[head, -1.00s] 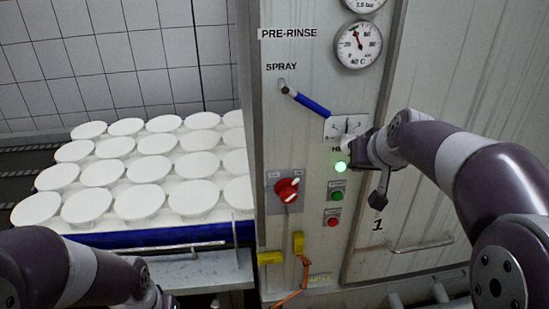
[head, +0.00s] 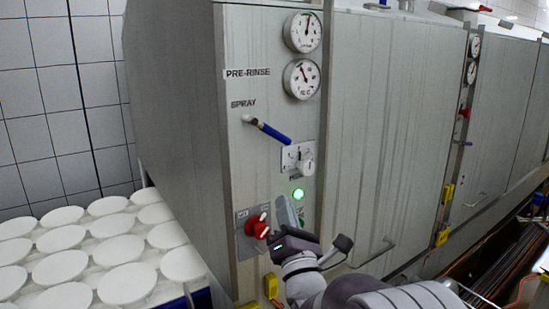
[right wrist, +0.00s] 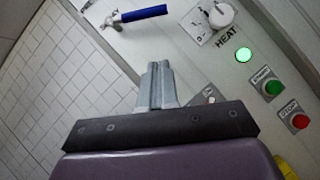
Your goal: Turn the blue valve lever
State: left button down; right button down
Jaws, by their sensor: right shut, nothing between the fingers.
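The blue valve lever (head: 272,131) is on the grey machine panel under the SPRAY label. Its handle slants down to the right from a metal pivot. It also shows at the top of the right wrist view (right wrist: 143,14). My right gripper (head: 285,204) is below the lever, in front of the panel by the red rotary switch, and apart from the lever. Its grey fingers (right wrist: 158,68) are shut together and empty, pointing toward the panel below the lever. My left gripper is not in view.
A white HEAT knob (head: 306,166) and a lit green lamp (head: 298,194) are right of and below the lever. A red rotary switch (head: 258,230) is beside my right gripper. Gauges (head: 301,79) sit above. White moulds (head: 60,266) fill the lower left.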

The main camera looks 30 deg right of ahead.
aim_at(268, 131)
jog(key=r+p+x, duration=0.1)
jog(key=p+x, duration=0.3)
jog(key=x, duration=0.2)
jog(key=s+r+p+x, duration=0.1)
jog(key=p+x, duration=0.3)
jog(key=x, duration=0.2)
jog(key=shift+d+r, duration=0.35)
jog(key=shift+d, duration=0.05)
jog(key=shift+d, duration=0.1)
